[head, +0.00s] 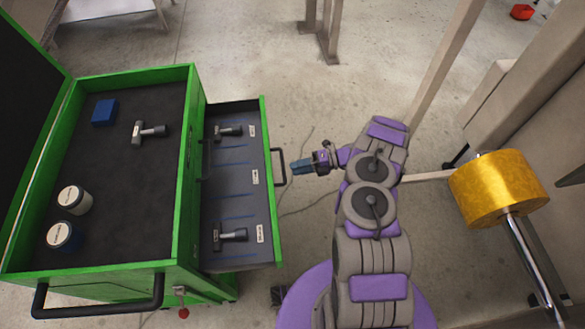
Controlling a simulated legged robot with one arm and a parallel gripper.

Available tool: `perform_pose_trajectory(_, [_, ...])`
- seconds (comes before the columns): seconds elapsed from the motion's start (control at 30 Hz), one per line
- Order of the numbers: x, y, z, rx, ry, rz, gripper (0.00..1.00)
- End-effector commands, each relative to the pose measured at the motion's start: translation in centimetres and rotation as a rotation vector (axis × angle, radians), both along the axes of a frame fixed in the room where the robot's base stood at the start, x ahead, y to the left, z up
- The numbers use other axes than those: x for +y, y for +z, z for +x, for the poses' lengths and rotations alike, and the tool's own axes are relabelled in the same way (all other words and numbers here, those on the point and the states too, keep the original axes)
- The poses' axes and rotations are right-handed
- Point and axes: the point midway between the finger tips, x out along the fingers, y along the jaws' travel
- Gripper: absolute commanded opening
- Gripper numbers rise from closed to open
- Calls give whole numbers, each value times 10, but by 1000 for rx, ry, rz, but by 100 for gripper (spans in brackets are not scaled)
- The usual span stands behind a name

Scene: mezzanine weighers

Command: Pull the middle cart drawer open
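The green cart (186,200) stands at the left with its top lid open. One drawer (235,203) of it is pulled out to the right, its grey interior showing. A dark handle (280,168) is on the drawer's outer face. Another dark handle (204,160) shows on the cart face above the drawer's inner end, so a shut drawer seems to lie above. The open drawer's level is hard to judge from above. My gripper (300,167) has bluish fingertips just right of the outer handle, seemingly apart from it. Its finger gap is too small to read.
Hammer-like tools (231,235) lie in the drawer. The cart's top holds a blue block (104,112), another tool (148,131) and two jars (74,200). A yellow cylinder (498,188) on a metal bar and beige posts (448,70) stand right.

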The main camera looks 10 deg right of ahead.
Motion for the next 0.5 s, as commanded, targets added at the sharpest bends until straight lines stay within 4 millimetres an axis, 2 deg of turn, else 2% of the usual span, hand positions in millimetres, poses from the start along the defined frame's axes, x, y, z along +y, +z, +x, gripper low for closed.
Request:
perform_pose_trajectory(0.03, [-13,3,0,-1,-4,0,34])
perform_pose_trajectory(0.3, [-80,14,-2,-1,-2,3,34])
perform_pose_trajectory(0.5, [-112,20,-4,1,-1,1,34])
